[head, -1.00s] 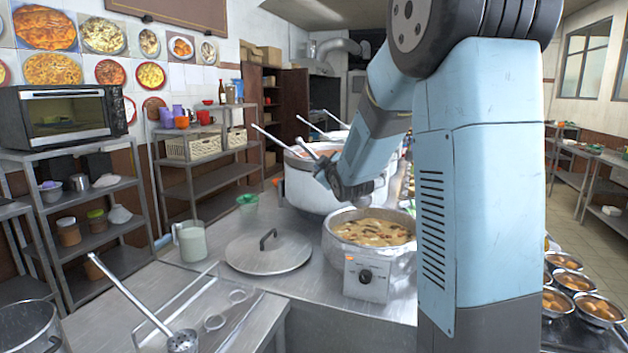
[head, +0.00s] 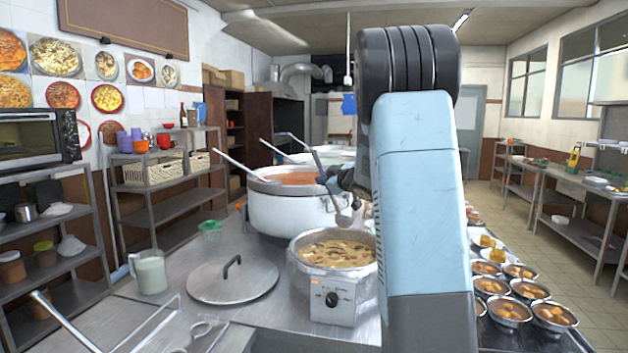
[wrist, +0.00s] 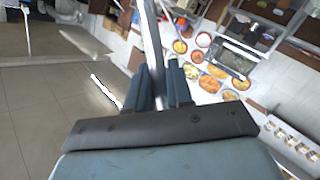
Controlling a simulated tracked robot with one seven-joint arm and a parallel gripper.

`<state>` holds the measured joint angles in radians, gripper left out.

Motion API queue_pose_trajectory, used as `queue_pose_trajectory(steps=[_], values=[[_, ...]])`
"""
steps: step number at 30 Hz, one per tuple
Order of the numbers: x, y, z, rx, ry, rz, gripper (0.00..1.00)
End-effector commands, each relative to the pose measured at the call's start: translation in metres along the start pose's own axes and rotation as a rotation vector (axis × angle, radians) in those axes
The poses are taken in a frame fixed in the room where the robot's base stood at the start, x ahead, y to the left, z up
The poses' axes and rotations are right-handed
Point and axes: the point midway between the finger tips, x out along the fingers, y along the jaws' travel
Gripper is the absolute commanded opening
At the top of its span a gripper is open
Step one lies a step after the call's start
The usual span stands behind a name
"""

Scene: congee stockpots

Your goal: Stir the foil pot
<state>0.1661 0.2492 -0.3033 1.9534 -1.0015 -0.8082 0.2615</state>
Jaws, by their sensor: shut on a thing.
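The foil pot (head: 300,275) stands on the steel counter, wrapped in shiny foil, with a dial box on its front. It is uncovered and holds a brown stew with chunks (head: 335,255). My gripper (head: 346,180) is partly hidden behind my arm, above the back of the foil pot. It is shut on a metal ladle (head: 345,219), whose handle slants up to the left. The ladle's bowl hangs over the pot's far rim, apart from the stew. In the wrist view the handle (wrist: 151,40) passes between the two fingers (wrist: 158,88).
A large stockpot (head: 280,212) with red contents and its own ladle stands close behind. A lid (head: 232,281) lies left of the foil pot, near a milk-filled jug (head: 149,272) and green cup (head: 210,229). Several filled bowls (head: 510,310) line the right.

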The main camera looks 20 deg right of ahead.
Motion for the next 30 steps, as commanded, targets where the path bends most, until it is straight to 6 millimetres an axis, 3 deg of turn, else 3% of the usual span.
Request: queue_pose_trajectory(steps=[30], values=[[0.014, -0.055, 0.086, 0.001, -0.001, -0.001, 0.00]])
